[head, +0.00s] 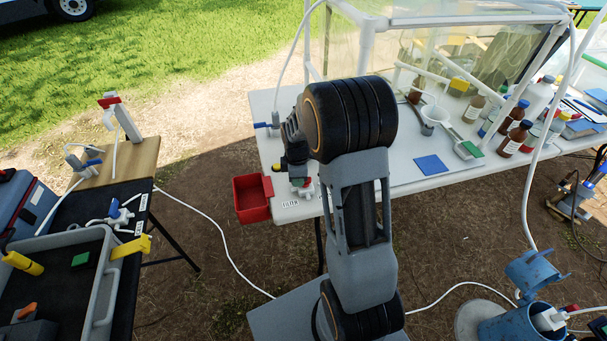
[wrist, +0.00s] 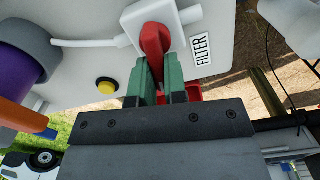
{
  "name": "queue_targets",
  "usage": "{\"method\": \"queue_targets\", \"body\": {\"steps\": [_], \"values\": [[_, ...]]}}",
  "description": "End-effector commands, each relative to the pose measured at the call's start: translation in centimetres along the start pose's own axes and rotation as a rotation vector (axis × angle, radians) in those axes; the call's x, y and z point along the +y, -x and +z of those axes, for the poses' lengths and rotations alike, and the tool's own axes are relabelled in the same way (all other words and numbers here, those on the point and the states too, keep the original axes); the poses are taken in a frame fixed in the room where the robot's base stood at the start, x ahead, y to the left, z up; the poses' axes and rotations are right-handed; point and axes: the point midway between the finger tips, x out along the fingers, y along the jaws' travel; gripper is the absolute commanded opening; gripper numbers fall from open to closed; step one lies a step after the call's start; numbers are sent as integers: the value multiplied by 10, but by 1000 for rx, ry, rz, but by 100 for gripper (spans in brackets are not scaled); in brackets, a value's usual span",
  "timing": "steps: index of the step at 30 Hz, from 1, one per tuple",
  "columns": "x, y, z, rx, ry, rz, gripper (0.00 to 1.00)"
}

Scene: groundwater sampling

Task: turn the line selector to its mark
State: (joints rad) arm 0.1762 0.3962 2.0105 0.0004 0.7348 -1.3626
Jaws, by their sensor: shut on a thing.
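The line selector is a red knob (wrist: 154,42) on a white block, seen in the wrist view, with white tubing running into it. In the head view my gripper (head: 297,172) is at the left front corner of the white table (head: 300,210), near a label, and my arm hides much of that spot. Which way the knob points against a mark is hard to tell.
A red bin (head: 251,199) hangs at the table's left edge. A blue-handled valve (head: 266,125) sits at the left edge. Brown bottles (head: 514,138), a blue pad (head: 432,165) and a clear enclosure stand right of my arm. A yellow button (wrist: 107,86) is left of my fingers.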

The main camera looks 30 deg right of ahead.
Motion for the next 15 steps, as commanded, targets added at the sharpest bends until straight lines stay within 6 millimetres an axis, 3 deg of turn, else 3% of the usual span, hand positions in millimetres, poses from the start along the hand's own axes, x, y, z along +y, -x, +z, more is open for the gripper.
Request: {"method": "queue_targets", "body": {"steps": [4,15], "values": [[-3,0,0,-1,102,-1,0],[-3,0,0,-1,135,-1,0]]}}
